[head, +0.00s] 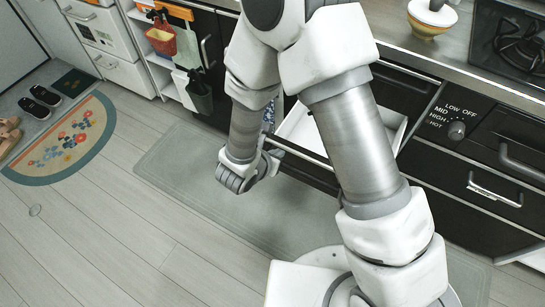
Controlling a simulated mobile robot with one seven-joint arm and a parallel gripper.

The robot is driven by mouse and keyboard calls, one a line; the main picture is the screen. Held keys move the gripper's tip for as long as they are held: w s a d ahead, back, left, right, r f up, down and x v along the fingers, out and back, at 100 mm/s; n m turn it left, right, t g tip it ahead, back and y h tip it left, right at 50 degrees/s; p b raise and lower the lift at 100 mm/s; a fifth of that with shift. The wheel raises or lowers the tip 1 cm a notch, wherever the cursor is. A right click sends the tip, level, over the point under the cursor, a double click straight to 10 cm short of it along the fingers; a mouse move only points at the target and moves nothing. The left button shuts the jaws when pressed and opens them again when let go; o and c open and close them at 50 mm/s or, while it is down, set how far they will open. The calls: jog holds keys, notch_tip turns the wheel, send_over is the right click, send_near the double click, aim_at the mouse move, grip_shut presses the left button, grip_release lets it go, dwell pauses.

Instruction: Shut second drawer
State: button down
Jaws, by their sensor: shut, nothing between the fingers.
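A pulled-out drawer with a white interior (393,132) shows in the head view, in the dark cabinet under the counter. My arm crosses in front of it and hides its middle, so I cannot tell exactly how far out it stands. Its dark front and a pale bar show between my two arm sections. My gripper (272,156) is at the left end of this drawer front. It is shut and empty. Its fingertips are mostly hidden, and I cannot tell whether they touch the drawer.
A stove control panel (456,123) and a closed dark drawer with a silver handle (494,192) stand right. A shelf cart (160,66) with hanging holders stands left. A grey mat (185,172) lies before the cabinets.

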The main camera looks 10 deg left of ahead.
aim_at(286, 149)
jog(key=shift+b+x, duration=0.3)
jog(key=shift+x, duration=1.35)
jog(key=shift+r, duration=0.1)
jog(key=w+d+b, duration=0.1)
jog(key=w+d, duration=0.3)
jog(key=w, duration=0.7)
jog(key=w+d+b, duration=0.2)
jog(key=w+d, duration=0.2)
jog(key=w, duration=0.7)
jog(key=shift+w+d, duration=0.2)
jog(key=shift+w, duration=0.15)
